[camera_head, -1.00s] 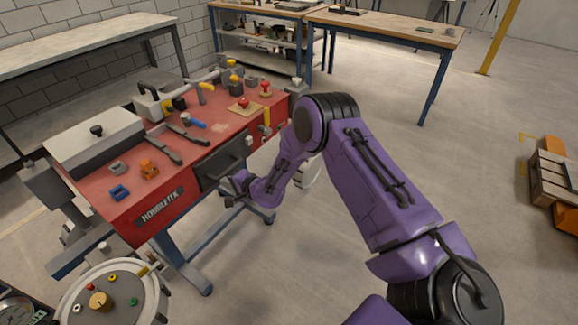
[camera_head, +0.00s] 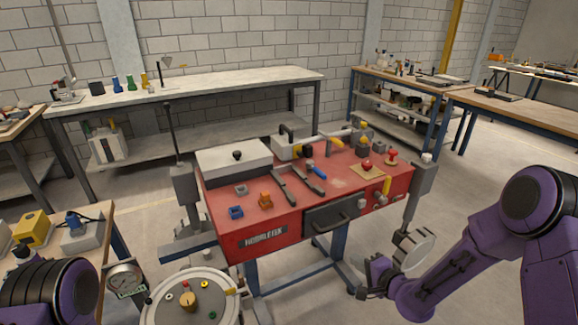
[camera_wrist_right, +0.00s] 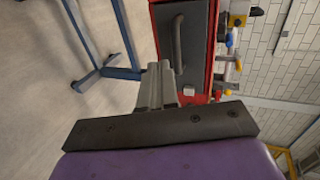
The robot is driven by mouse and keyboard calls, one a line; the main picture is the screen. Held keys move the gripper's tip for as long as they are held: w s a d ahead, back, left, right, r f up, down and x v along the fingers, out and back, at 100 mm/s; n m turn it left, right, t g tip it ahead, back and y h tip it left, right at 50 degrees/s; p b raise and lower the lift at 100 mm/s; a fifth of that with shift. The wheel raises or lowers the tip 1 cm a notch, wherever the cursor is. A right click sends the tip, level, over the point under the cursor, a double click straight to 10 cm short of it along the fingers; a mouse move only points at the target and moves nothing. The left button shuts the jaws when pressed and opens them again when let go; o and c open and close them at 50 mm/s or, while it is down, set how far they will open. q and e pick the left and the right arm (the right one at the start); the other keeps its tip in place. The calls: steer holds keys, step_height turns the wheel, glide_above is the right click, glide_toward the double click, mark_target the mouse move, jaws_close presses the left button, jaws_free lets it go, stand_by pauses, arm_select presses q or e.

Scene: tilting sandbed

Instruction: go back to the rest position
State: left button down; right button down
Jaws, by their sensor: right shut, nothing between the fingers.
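My right gripper (camera_head: 372,277) is low at the right front of the red sandbed bench (camera_head: 225,247), in front of and below its right end. It is apart from the bench in the head view. In the right wrist view its fingers (camera_wrist_right: 158,82) are together and empty, pointing toward the bench's dark drawer (camera_wrist_right: 172,45). My right arm comes in from the right. A purple and black part of my left arm (camera_head: 50,290) shows at the lower left; the left gripper is out of view.
A round drum-like device (camera_head: 172,303) and a gauge (camera_head: 124,280) stand at the front left. A side table with a yellow box (camera_head: 34,228) is at left. Workbenches (camera_head: 200,90) line the back wall. Open floor lies right of the red bench.

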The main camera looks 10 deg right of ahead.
steer(key=s+f+n+g+h, duration=0.2)
steer(key=s+f, duration=0.3)
steer(key=s, duration=0.6)
steer(key=s+d+f+n+g+h, duration=0.1)
steer(key=s+f+n+g+h, duration=0.2)
steer(key=s+f, duration=0.3)
steer(key=s+f+n+g+h, duration=0.2)
steer(key=s+f+g, duration=0.2)
steer(key=s, duration=1.2)
steer(key=shift+s+d+f+n+g, duration=0.15)
steer(key=shift+d+f+n+g, duration=0.2)
steer(key=shift+f, duration=0.5)
steer(key=shift+a, duration=0.1)
